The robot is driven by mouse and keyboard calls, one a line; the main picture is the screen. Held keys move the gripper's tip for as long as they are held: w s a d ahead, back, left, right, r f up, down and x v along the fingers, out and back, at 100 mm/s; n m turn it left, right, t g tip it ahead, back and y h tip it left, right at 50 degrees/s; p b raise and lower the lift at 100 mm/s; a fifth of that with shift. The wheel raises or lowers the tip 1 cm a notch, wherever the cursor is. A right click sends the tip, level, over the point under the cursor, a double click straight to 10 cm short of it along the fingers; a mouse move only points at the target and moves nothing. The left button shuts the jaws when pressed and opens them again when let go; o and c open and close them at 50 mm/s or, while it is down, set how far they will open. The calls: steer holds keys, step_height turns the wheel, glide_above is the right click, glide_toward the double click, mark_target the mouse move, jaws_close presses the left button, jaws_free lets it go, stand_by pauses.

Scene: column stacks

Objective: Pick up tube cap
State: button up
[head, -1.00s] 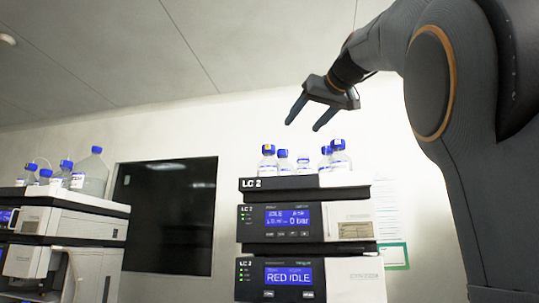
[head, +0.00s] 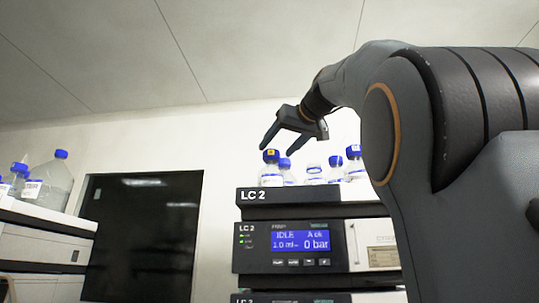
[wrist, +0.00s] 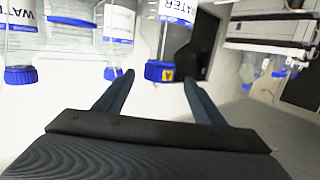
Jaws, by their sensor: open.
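Several clear bottles with blue caps stand on top of the LC 2 instrument. My gripper (head: 277,150) points down and left just above that cap, open and empty. In the wrist view, which looks upside down, the marked cap (wrist: 160,71) appears between the two spread fingertips of my gripper (wrist: 158,79). I cannot tell whether the fingertips reach down around it. Which cap the task means is not shown.
Neighbouring bottles (head: 354,164) stand close on the LC 2 stack (head: 262,213). In the wrist view, a blue-capped bottle (wrist: 20,76) is to the left. Another stack with bottles (head: 52,180) stands at left, beside a dark panel (head: 145,235) on the wall.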

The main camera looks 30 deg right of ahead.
mark_target(275, 150)
steer(key=shift+w+d+f+p, duration=0.15)
steer(key=shift+w+p, duration=0.55)
steer(key=shift+w, duration=0.65)
steer(key=shift+w+a+f+p, duration=0.1)
steer(key=shift+w+p, duration=0.6)
steer(key=shift+w, duration=0.6)
steer(key=shift+c, duration=0.4)
steer(key=c, duration=0.9)
